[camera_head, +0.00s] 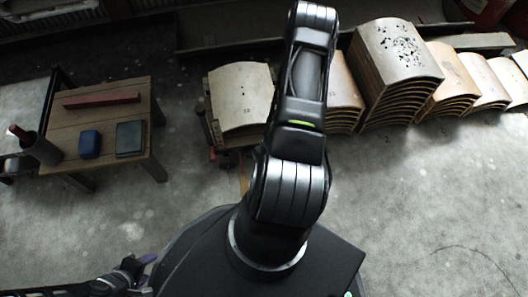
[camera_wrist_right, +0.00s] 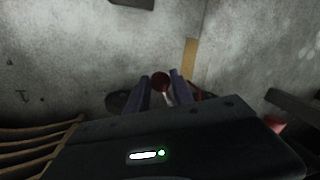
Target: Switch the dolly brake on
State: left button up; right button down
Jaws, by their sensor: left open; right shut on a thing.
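The dolly (camera_head: 204,125) stands behind my right arm, carrying a pale curved wooden panel (camera_head: 241,92). In the right wrist view my right gripper (camera_wrist_right: 161,82) is shut, its two dark fingers around a small dark-red round knob (camera_wrist_right: 160,79), which I take for the brake lever's knob. The gripper body hides much of the lever, so I cannot tell its position. In the head view my right arm covers the right gripper. My left gripper (camera_head: 145,264) is open and empty at the lower left, far from the dolly.
A small wooden table (camera_head: 105,98) at the left holds a red bar (camera_head: 102,100), a blue box (camera_head: 89,144), a dark box (camera_head: 130,138) and a cylindrical holder (camera_head: 42,150). Stacks of curved panels (camera_head: 396,60) line the right. The floor in front is clear.

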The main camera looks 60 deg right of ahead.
dwell(0.3)
jog(key=c, duration=1.1)
grip_release()
notch_tip(320, 180, up, 8)
jog(key=d+p, duration=0.1)
jog(key=p, duration=0.2)
jog(key=shift+s+d+f+p, duration=0.2)
jog(key=shift+s+p, duration=0.15)
jog(key=shift+w, duration=0.1)
